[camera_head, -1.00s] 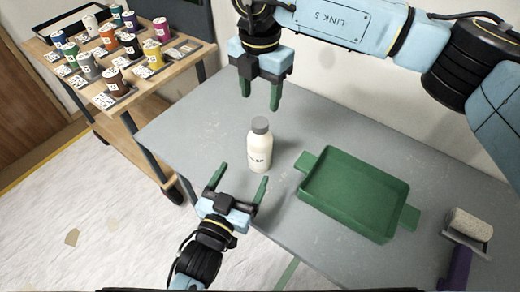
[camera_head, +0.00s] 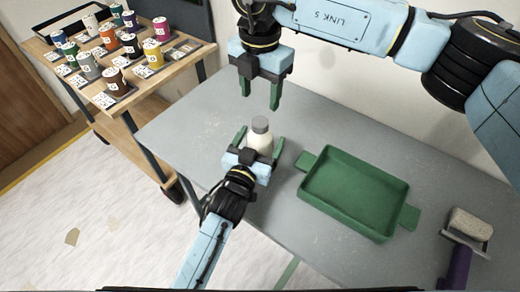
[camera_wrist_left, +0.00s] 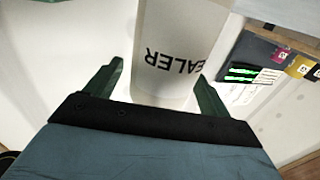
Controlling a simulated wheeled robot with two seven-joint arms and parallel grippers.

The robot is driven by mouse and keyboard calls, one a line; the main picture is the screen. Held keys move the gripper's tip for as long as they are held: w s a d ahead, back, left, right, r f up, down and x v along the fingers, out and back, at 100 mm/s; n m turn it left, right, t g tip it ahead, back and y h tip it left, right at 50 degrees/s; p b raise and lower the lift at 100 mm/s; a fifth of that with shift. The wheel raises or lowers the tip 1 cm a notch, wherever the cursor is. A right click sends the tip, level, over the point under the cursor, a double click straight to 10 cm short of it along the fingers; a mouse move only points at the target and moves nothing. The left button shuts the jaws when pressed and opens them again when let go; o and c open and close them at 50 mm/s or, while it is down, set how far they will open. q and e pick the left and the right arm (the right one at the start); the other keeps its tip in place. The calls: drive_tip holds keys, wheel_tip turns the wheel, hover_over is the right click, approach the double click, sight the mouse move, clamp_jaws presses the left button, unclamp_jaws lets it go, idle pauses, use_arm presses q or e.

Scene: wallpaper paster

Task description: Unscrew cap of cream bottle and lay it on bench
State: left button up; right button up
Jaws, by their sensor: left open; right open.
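The cream bottle (camera_head: 257,140) stands upright on the grey bench (camera_head: 215,115), its grey cap (camera_head: 260,124) on top. My left gripper (camera_head: 260,142) is open, with its green fingers on either side of the bottle; its palm hides the bottle's lower part in the head view. In the left wrist view the bottle (camera_wrist_left: 180,45) stands between the two open fingers, its dark lettering upside down, with gaps visible beside it. My right gripper (camera_head: 261,92) is open and empty, pointing down above and behind the cap.
A green tray (camera_head: 355,192) lies on the bench to the right of the bottle. A wooden cart (camera_head: 140,82) with several colored cups stands at the upper left.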

sight(260, 122)
use_arm(q)
drive_tip(key=shift+c, duration=0.3)
clamp_jaws()
use_arm(e)
drive_tip(key=shift+f, duration=0.1)
drive_tip(key=shift+f, duration=3.9)
